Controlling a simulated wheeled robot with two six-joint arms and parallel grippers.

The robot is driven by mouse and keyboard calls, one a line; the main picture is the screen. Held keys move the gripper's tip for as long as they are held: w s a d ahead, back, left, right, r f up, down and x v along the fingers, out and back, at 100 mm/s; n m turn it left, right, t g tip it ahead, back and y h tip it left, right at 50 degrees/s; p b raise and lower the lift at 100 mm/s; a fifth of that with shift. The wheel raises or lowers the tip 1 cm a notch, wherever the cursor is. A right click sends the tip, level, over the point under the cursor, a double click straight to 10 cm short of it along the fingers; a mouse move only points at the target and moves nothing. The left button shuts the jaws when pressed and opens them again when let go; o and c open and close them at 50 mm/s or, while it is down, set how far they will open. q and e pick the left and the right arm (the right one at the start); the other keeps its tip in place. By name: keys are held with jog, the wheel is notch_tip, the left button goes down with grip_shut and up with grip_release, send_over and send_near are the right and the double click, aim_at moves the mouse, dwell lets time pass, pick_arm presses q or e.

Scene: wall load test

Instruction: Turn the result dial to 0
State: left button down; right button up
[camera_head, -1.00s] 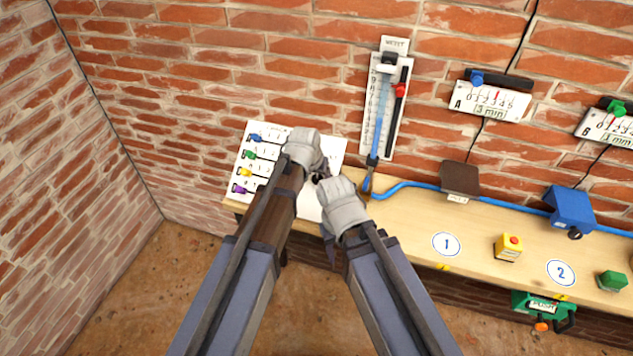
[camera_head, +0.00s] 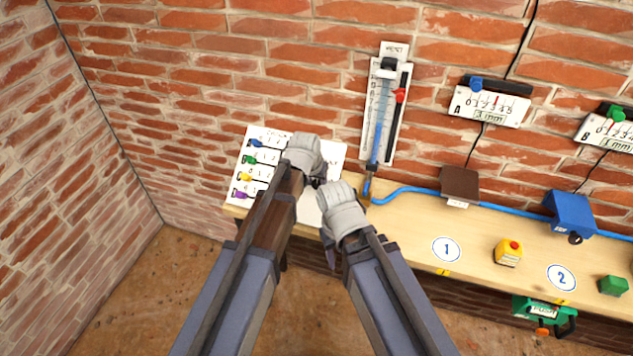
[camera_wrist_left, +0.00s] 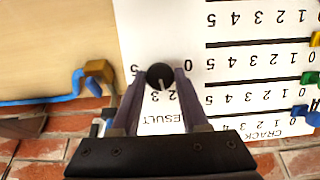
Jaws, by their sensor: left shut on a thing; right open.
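The result dial (camera_wrist_left: 160,76) is a small round black knob with a white pointer line, on a white panel (camera_wrist_left: 165,35). My left gripper (camera_wrist_left: 157,85) has its two fingers on either side of the knob and is shut on it. In the left wrist view the panel appears upside down, and the pointer line runs down and slightly right, towards the digits 2 and 3. In the head view my left gripper (camera_head: 318,182) hides the dial. My right gripper (camera_head: 328,192) is open just below and right of it; its fingertips are largely hidden.
Coloured sliders (camera_head: 245,176) sit on the panel's left side. A tall gauge (camera_head: 384,110) with a blue column stands right of the panel. The wooden bench (camera_head: 410,222) carries a blue hose, a brown block (camera_head: 460,183), a yellow button box (camera_head: 509,253) and a blue device (camera_head: 570,213).

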pick_arm(q)
jog(key=shift+n, duration=0.3)
jog(key=n+h, duration=0.1)
jog(key=n, duration=0.2)
jog(key=shift+a, duration=0.1)
jog(key=n+h+b, duration=0.1)
jog(key=n, duration=0.3)
jog(key=shift+a+f+n, duration=0.1)
jog(key=shift+n, duration=0.3)
jog(key=n+b, duration=0.1)
jog(key=n, duration=0.3)
jog(key=shift+s+h, duration=0.15)
jog(key=shift+h, duration=0.25)
jog(key=shift+n+t+h+b, duration=0.3)
jog(key=shift+n+t+b, duration=0.25)
jog(key=shift+n, duration=1.75)
jog(key=shift+c, duration=2.1)
grip_release()
